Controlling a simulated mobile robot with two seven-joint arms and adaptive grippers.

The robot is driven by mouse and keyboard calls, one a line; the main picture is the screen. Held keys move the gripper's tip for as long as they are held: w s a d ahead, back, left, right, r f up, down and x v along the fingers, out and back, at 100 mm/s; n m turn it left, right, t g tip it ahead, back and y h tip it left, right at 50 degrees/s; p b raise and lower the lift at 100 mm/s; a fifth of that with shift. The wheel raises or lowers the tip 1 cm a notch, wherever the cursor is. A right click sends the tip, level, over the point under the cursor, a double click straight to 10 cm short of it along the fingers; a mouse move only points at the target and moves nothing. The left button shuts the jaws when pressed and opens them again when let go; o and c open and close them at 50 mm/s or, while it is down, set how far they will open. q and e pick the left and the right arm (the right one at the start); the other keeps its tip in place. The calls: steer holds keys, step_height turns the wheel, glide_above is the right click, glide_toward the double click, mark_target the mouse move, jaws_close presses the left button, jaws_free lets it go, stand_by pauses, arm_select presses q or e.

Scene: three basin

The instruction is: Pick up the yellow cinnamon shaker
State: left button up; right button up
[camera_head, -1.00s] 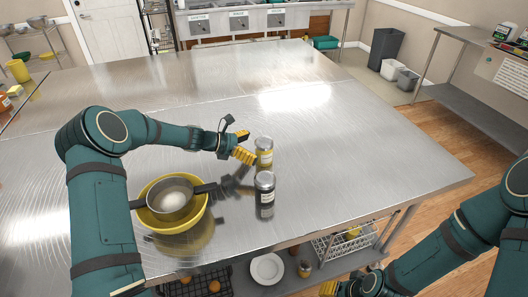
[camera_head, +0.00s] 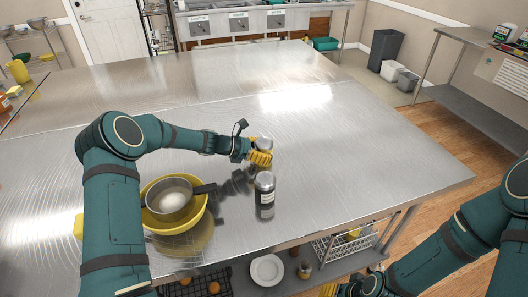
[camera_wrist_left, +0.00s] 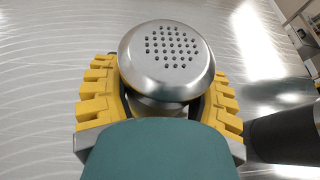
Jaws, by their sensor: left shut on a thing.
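The yellow cinnamon shaker (camera_head: 264,143) stands upright on the steel table, and its silver lid shows above my fingers. My left gripper (camera_head: 260,158) is shut around it, and the fingers hide most of its yellow label. In the left wrist view the perforated lid (camera_wrist_left: 170,58) sits between the yellow fingers (camera_wrist_left: 165,95), one on each side. My right gripper (camera_head: 330,290) shows only as a bit of yellow at the bottom edge, and most of it is cut off or hidden.
A dark-labelled shaker (camera_head: 265,190) stands just in front of the held one; its dark side shows at the right of the wrist view. A yellow bowl (camera_head: 180,227) with a pan (camera_head: 154,200) in it stands to the left. The table's back and right are clear.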

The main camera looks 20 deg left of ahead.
arm_select(q)
step_height(320, 180, up, 10)
steer(key=shift+r+p, duration=0.1)
steer(key=shift+p, duration=0.65)
steer(key=o, duration=0.5)
steer(key=c, duration=0.5)
